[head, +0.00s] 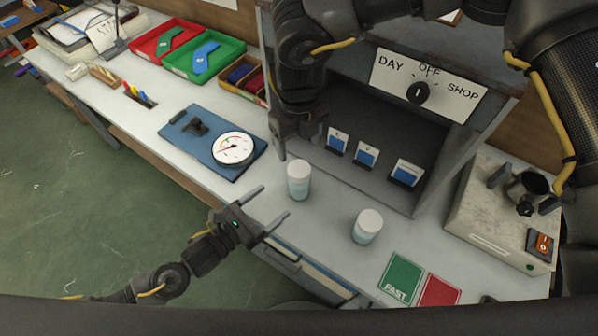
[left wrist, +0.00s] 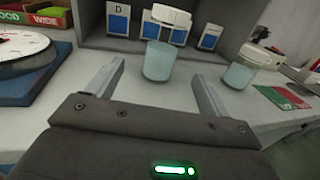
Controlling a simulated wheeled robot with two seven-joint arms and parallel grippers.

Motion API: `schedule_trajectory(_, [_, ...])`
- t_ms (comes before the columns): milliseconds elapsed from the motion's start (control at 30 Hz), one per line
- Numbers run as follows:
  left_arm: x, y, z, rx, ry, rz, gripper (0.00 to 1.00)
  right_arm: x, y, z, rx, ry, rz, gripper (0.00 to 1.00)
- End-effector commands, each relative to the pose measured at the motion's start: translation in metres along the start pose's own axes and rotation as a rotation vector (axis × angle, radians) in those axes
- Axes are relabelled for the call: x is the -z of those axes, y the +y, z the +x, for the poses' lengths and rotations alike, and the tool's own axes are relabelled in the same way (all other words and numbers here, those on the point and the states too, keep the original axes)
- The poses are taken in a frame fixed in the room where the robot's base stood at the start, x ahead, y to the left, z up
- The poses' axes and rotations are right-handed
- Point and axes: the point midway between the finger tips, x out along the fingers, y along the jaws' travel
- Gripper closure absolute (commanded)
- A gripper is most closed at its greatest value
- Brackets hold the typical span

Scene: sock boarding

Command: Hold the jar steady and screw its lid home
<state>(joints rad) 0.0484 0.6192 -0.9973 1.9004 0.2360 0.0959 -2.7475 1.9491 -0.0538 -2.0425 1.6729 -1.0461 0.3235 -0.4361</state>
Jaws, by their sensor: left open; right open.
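Two pale blue jars with white lids stand upright on the bench. The nearer-left jar (head: 299,188) is in the middle of the head view, and it also shows in the left wrist view (left wrist: 158,63). Its white lid (head: 299,168) sits on top; I cannot tell how tight it is. The other jar (head: 364,236) stands to the right and also shows in the left wrist view (left wrist: 237,75). My left gripper (head: 275,201) is open and empty, its fingers pointing at the first jar, short of it. My right gripper (head: 298,147) is open just behind and above that jar.
A grey cabinet with a DAY/OFF/SHOP dial (head: 418,92) and blue cards stands behind the jars. A blue board with a gauge (head: 233,148) lies left. Green (head: 400,278) and red (head: 439,291) cards lie front right. A pale box (head: 492,229) is far right.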

Motion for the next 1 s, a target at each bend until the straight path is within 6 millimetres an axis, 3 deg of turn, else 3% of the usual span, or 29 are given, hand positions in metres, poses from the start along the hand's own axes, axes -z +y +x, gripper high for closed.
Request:
schedule_trajectory(367, [0.002, 0.003, 0.009, 0.0, 0.002, -0.003, 0.2, -0.003, -0.002, 0.003, -0.003, 0.004, -0.001, 0.31])
schedule_trajectory(800, [0.002, 0.002, 0.079, 0.0, 0.001, -0.004, 0.2, -0.003, -0.002, 0.002, -0.003, 0.004, -0.001, 0.31])
schedule_trajectory(1000, [0.003, 0.003, 0.102, 0.0, 0.004, -0.004, 0.2, -0.003, -0.002, 0.002, -0.003, 0.004, -0.001, 0.31])
